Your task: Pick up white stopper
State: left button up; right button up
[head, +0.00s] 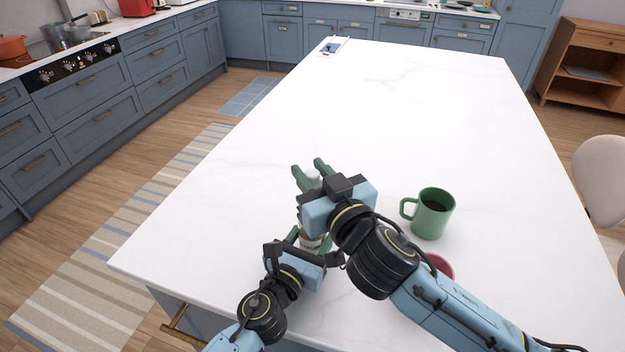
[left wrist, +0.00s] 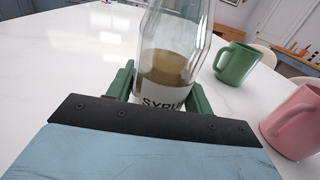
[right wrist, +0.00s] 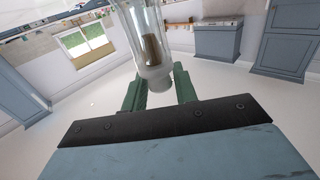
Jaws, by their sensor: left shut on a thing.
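A clear glass syrup bottle (left wrist: 170,60) with a white label stands upright near the counter's front edge. My left gripper (head: 303,238) is shut around its lower part, with a green finger on each side. The white stopper (head: 313,176) shows at the bottle's top in the head view. My right gripper (head: 311,169) is open there, its green fingers on either side of the stopper. In the right wrist view the pale stopper (right wrist: 155,77) is between the fingers, with a gap at the right finger. My right wrist hides much of the bottle in the head view.
A green mug (head: 433,216) with dark liquid stands right of the grippers. A pink mug (left wrist: 294,122) is nearer, partly hidden by my right arm in the head view. The white counter (head: 400,120) beyond is mostly clear.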

aim_at(312, 171)
jog(key=c, duration=0.6)
jog(key=shift+o, duration=0.2)
jog(key=shift+r, duration=0.1)
notch_tip(312, 171, up, 10)
jog(key=shift+f, duration=0.1)
pick_arm(q)
jog(key=o, duration=1.4)
